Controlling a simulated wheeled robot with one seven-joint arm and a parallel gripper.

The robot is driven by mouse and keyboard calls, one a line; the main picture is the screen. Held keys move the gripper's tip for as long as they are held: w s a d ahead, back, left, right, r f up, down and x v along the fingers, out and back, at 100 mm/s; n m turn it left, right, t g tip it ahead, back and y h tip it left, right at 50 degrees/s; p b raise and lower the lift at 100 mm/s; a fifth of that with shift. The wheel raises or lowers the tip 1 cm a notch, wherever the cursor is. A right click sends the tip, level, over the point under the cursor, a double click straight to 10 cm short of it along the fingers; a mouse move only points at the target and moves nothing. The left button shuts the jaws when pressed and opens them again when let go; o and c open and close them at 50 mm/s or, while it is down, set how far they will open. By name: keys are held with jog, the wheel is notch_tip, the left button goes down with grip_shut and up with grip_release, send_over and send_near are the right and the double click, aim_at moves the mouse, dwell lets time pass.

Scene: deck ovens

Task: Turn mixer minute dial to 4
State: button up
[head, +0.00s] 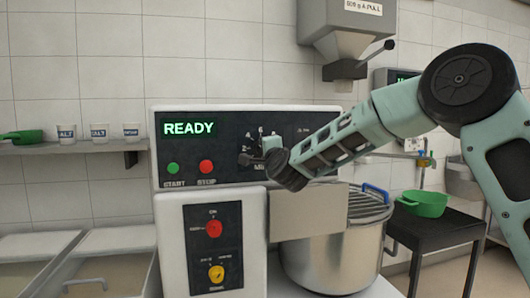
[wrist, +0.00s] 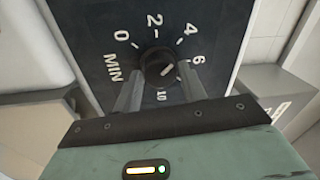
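The mixer minute dial is a round black knob (wrist: 158,66) on the dark panel, with 0, 2, 4, 6 and 10 legible around it and MIN at its left. Its pale pointer mark slants up and right, seemingly between 4 and 6; the exact setting is hard to read. My gripper (wrist: 160,72) faces the panel, one finger on each side of the knob. The fingers look open around it, with no clear contact visible. In the head view, my gripper (head: 259,153) is at the right part of the mixer panel (head: 230,176) and partly hides the dial.
The display (head: 188,129) reads READY above a green START button (head: 173,168) and a red STOP button (head: 206,167). A red knob (head: 214,229) and a yellow knob (head: 216,273) sit below. A steel bowl (head: 335,260) stands under my arm; a hopper (head: 345,40) hangs above.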

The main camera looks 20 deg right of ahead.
jog(key=shift+o, duration=1.2)
jog(key=s+f+b, duration=0.1)
jog(key=s, duration=1.6)
jog(key=shift+s+f+b, duration=0.2)
jog(key=shift+b, duration=0.2)
